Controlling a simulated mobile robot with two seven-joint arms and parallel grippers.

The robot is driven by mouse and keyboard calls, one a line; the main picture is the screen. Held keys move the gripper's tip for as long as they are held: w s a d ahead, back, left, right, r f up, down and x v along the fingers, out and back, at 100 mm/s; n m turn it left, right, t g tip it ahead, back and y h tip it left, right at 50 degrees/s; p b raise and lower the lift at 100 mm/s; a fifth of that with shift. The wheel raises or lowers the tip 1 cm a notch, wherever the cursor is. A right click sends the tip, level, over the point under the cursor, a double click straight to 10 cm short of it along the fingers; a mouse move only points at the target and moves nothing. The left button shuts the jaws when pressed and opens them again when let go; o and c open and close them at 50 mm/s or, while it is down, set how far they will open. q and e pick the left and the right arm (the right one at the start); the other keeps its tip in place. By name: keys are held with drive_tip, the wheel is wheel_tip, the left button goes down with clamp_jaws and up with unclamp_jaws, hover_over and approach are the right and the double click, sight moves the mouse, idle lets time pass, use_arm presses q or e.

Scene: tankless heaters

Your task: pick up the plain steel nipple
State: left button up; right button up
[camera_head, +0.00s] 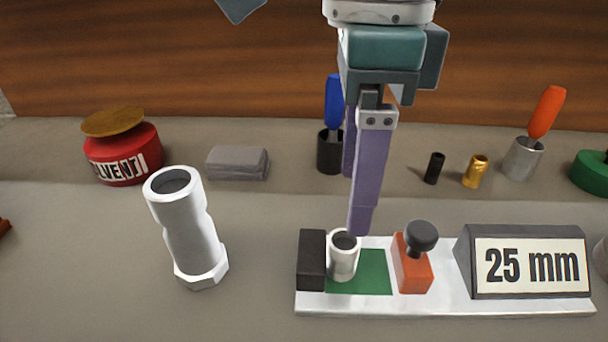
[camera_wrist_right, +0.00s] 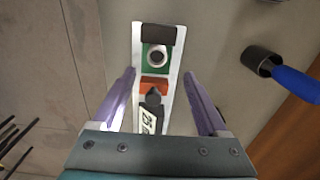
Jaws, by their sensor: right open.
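The plain steel nipple (camera_head: 341,262) is a short, pale, hollow cylinder standing upright on the green pad of a white fixture, beside a dark block. It also shows in the right wrist view (camera_wrist_right: 157,56), seen from above with its open bore. My right gripper (camera_head: 361,232) points down with its purple fingers; in the head view its tips overlap the space just above and behind the nipple. In the right wrist view the fingers (camera_wrist_right: 159,74) are spread wide and empty, and the nipple lies slightly beyond the tips. My left gripper's fingers are not in view.
The fixture (camera_head: 450,306) also carries a red block with a black knob (camera_head: 414,262) and a "25 mm" sign (camera_head: 530,265). A large white pipe fitting (camera_head: 187,228) stands left. Behind are black (camera_head: 433,168) and brass (camera_head: 475,172) nipples and a blue-handled tool (camera_head: 333,100).

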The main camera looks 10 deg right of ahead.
sight(343, 240)
drive_tip(key=f, duration=0.3)
drive_tip(key=shift+s+a+f, duration=0.15)
drive_tip(key=shift+a+f, duration=0.05)
drive_tip(key=shift+a, duration=0.05)
wheel_tip(343, 240, down, 5)
drive_tip(key=shift+f, duration=0.2)
clamp_jaws()
idle(0.3)
